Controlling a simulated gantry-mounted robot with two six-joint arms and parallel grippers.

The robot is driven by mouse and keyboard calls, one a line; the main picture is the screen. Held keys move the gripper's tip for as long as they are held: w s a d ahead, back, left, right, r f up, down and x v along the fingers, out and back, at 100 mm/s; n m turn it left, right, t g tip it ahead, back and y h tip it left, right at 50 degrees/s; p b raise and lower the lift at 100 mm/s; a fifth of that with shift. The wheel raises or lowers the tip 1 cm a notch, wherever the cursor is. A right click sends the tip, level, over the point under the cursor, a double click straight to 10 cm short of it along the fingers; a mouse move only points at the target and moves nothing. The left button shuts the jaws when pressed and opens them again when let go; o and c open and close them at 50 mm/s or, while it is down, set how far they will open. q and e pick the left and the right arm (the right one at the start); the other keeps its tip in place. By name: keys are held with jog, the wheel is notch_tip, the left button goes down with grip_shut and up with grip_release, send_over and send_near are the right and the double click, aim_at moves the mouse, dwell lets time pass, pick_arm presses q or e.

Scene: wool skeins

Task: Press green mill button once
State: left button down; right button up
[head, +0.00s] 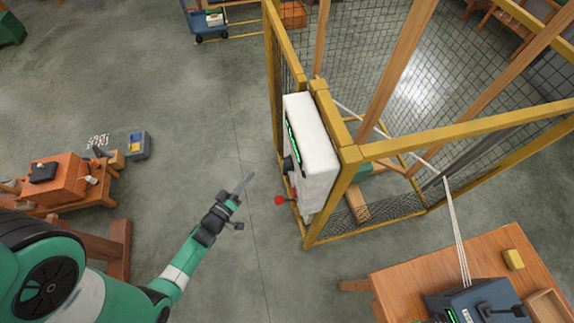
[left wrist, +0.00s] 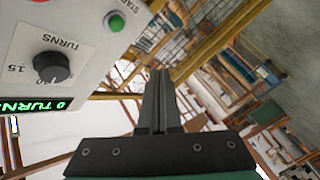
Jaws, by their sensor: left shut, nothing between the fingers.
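The green button (left wrist: 115,22) sits on the white control box in the left wrist view, next to partly cut-off lettering that reads "STAR". In the head view the white control box (head: 318,165) hangs on the yellow fence frame, and the green button cannot be made out there. My left gripper (head: 247,178) is shut and empty, to the left of the box and apart from it. In the left wrist view its closed fingers (left wrist: 160,76) point upward, below and right of the green button, not touching it. My right gripper is not in view.
The box also carries a black turns dial (left wrist: 51,67) and a green display (left wrist: 35,104) reading 0 turns. A red knob (head: 280,200) sticks out low beside the box. The yellow mesh fence (head: 450,128) stands right. A wooden table (head: 405,284) is at lower right. Floor around my gripper is clear.

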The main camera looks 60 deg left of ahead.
pick_arm(q)
jog(key=shift+w, duration=0.1)
jog(key=w+d+b, duration=0.2)
jog(key=w, duration=0.6)
jog(key=shift+w+d, duration=0.2)
dwell(0.3)
jog(key=shift+w, duration=0.1)
dwell(1.7)
jog(key=shift+w+d, duration=0.15)
jog(key=shift+w, duration=0.15)
